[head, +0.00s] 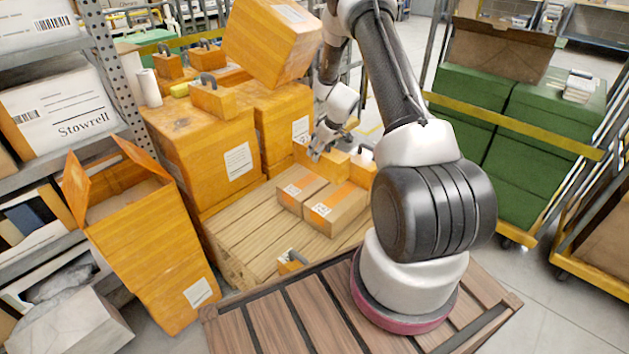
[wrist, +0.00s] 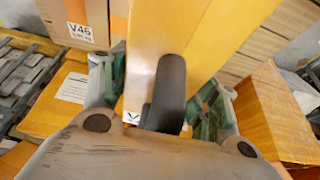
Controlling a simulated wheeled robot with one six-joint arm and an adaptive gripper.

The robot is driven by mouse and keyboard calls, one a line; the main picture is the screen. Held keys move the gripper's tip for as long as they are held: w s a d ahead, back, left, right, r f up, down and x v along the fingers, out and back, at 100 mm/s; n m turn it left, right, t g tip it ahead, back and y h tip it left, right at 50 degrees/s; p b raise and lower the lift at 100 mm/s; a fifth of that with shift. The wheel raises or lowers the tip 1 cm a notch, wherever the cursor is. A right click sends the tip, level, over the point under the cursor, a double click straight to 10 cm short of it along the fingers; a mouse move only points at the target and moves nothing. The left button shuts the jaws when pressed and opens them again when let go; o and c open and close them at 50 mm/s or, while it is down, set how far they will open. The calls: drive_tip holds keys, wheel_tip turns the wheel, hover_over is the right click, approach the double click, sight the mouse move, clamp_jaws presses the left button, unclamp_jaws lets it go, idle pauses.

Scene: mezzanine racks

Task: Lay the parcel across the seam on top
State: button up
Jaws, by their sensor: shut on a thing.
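My gripper (head: 322,150) is shut on the dark handle of an orange parcel (head: 335,163), just behind two brown cartons. In the wrist view the dark handle (wrist: 167,95) lies between the fingers of my gripper (wrist: 160,105), and the parcel's orange face (wrist: 205,35) runs away beyond it. The left carton (head: 294,203) and the right carton (head: 327,219) have orange tape and white labels and stand side by side on a slatted wooden deck (head: 248,228), with a narrow seam between them. I cannot tell whether the parcel touches anything beneath it. My gripper partly hides it.
Another handled orange block (head: 364,158) stands right of the parcel, partly behind my arm. Large orange boxes (head: 190,150) rise at the left, with a tilted box (head: 272,45) on top. A small handled block (head: 290,262) sits at the deck's front. Green crates (head: 525,140) stand right.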

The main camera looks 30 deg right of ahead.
sight(320, 171)
wheel_tip(320, 171, down, 10)
drive_tip(key=shift+w+r, duration=0.1)
drive_tip(key=shift+r, duration=0.1)
drive_tip(key=shift+f, duration=0.35)
drive_tip(key=shift+f, duration=0.1)
drive_tip(key=o, duration=1.3)
